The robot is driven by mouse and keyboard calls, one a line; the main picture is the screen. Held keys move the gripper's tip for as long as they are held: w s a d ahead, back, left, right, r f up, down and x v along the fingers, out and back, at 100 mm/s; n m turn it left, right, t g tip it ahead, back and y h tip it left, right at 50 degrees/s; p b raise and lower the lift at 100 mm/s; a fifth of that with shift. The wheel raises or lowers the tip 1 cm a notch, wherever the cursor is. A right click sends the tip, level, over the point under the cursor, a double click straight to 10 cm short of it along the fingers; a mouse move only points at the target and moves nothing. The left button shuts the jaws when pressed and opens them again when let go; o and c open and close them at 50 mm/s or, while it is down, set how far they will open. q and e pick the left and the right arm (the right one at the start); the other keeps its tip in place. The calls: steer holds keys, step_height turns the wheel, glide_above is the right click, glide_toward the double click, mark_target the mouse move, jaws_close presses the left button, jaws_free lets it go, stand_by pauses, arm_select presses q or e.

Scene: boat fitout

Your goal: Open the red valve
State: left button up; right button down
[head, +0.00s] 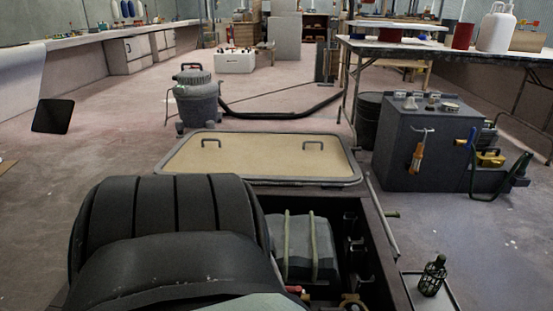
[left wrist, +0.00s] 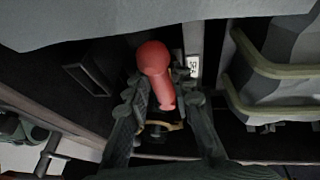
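The red valve handle (left wrist: 154,60) shows in the left wrist view as a rounded red lever, inside a dark compartment. My left gripper (left wrist: 158,82) is open, with one finger on each side of the handle's narrow lower part. I cannot tell whether the fingers touch it. A brass-coloured part (left wrist: 165,125) lies behind, between the fingers. In the head view only a small red bit (head: 293,289) shows low in the open compartment. My own dark arm hides much of that area and the left gripper. My right gripper is not in view.
A grey strapped tank (head: 300,248) sits in the compartment; its straps also show in the left wrist view (left wrist: 262,62). A small white label (left wrist: 192,66) is beside the handle. A beige hatch panel (head: 255,158) lies beyond. A dark caged object (head: 433,275) stands right of the compartment.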

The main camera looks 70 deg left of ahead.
arm_select(q)
steer(key=shift+o, duration=1.3)
steer(key=shift+r, duration=0.1)
steer(key=v, duration=1.2)
